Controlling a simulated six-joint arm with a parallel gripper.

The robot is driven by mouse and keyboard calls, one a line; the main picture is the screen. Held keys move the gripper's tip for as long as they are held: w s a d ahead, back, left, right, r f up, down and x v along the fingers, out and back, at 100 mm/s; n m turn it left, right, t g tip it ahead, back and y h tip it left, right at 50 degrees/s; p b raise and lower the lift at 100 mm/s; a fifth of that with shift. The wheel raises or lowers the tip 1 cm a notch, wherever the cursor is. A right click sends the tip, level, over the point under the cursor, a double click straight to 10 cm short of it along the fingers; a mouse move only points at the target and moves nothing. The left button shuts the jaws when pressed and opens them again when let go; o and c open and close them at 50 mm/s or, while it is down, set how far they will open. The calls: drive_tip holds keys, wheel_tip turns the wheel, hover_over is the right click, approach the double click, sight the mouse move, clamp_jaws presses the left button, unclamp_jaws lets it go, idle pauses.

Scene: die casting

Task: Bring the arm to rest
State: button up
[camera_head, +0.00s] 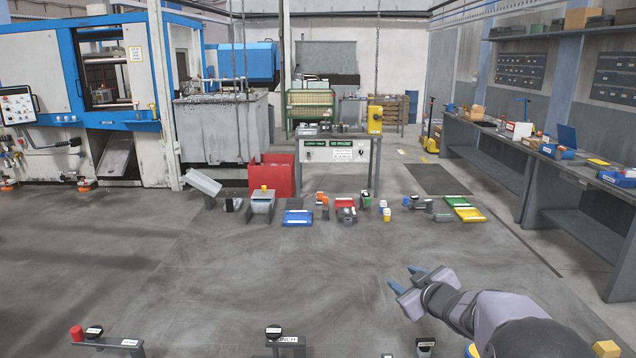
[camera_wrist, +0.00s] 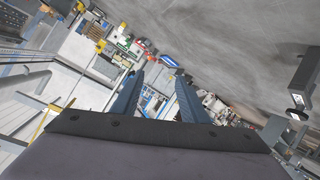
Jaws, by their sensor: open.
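My gripper (camera_head: 405,281) shows at the lower right in the head view, held out over the grey floor with my arm reaching in from the bottom right corner. Its two blue fingers are apart, with nothing visible between them. In the wrist view the two blue fingers (camera_wrist: 160,98) also stand apart, with distant floor items and trays seen beyond the gap. My gripper touches nothing that I can see.
Labelled posts stand along the bottom edge, including one with a black knob (camera_head: 273,332) and a rail with a red cap (camera_head: 77,333). Trays, such as a blue one (camera_head: 298,218), and small parts lie mid-floor. A long workbench (camera_head: 540,165) lines the right. The floor between is clear.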

drive_tip(key=s+a+f+m+g, duration=0.2)
drive_tip(key=s+f+g, duration=0.2)
drive_tip(key=s, duration=0.9)
drive_tip(key=s+a+f+m+g+h+p, duration=0.1)
drive_tip(key=s+a+f+m+g, duration=0.1)
drive_tip(key=s, duration=1.2)
drive_tip(key=s+a+f+m+g+h, duration=0.1)
drive_tip(key=s+a+f+m+g, duration=0.1)
drive_tip(key=s+f+g, duration=0.5)
drive_tip(key=s+m, duration=0.1)
drive_tip(key=s, duration=0.5)
drive_tip(key=shift+s+a+p, duration=0.3)
drive_tip(key=shift+a, duration=0.05)
